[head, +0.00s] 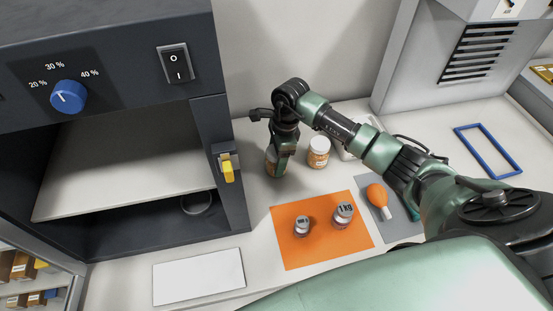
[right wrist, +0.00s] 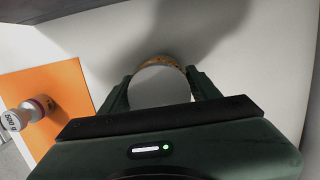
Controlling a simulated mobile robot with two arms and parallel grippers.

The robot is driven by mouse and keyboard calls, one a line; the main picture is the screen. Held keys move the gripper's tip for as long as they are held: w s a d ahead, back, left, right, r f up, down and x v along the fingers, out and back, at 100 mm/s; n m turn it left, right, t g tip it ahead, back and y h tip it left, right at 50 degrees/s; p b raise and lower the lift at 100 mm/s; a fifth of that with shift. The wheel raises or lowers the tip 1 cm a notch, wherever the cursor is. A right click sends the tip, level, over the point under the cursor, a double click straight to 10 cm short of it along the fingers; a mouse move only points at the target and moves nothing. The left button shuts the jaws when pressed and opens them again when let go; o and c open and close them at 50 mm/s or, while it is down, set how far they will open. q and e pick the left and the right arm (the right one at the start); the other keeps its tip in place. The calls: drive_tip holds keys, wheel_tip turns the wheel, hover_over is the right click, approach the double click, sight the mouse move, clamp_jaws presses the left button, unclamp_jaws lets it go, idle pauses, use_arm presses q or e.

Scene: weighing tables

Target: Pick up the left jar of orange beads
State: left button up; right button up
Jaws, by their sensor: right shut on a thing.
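The left jar of orange beads (head: 271,166) stands on the white table, partly hidden behind my right gripper (head: 280,150) in the head view. In the right wrist view its pale round lid (right wrist: 160,86) lies between the two fingers, with a thin orange-yellow edge showing beyond it. My right gripper is shut on this jar from above. I cannot tell whether the jar's base touches the table. A second jar with a white lid (head: 319,151) stands to the right, apart from the gripper. My left gripper is not in view.
An orange mat (head: 285,250) in front holds two weights, one marked 1 kg (head: 343,215) and a smaller one (head: 302,227). An orange bulb tool (head: 376,194) lies on a grey mat. A dark cabinet (head: 222,150) stands close on the left. A blue frame (head: 488,150) lies at right.

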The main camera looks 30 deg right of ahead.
wheel_tip(320, 180, up, 20)
drive_tip(key=b, duration=0.5)
drive_tip(key=s+a+f+n+g+h, duration=0.1)
drive_tip(key=s+a+f+n, duration=0.3)
drive_tip(key=s+n, duration=0.55)
drive_tip(key=s+a+f+n+g+h, duration=0.1)
drive_tip(key=s+a+f+n, duration=0.2)
drive_tip(key=s+n, duration=0.65)
drive_tip(key=w+d+r+m+t+y+b, duration=0.1)
drive_tip(key=w+d+r+m+b, duration=0.25)
drive_tip(key=w+m, duration=0.6)
drive_tip(key=w+d+r+m+t+y+b, duration=0.1)
drive_tip(key=w+d+r+m+b, duration=0.2)
drive_tip(key=w+m, duration=0.65)
drive_tip(key=f+p, duration=0.1)
drive_tip(key=f, duration=0.5)
drive_tip(key=f+p, duration=0.2)
drive_tip(key=f, duration=0.4)
drive_tip(key=f+p, duration=0.1)
drive_tip(key=f, duration=0.5)
drive_tip(key=shift+d+f, duration=0.15)
drive_tip(key=shift+d, duration=0.1)
drive_tip(key=shift+f, duration=0.5)
drive_tip(key=shift+f, duration=0.1)
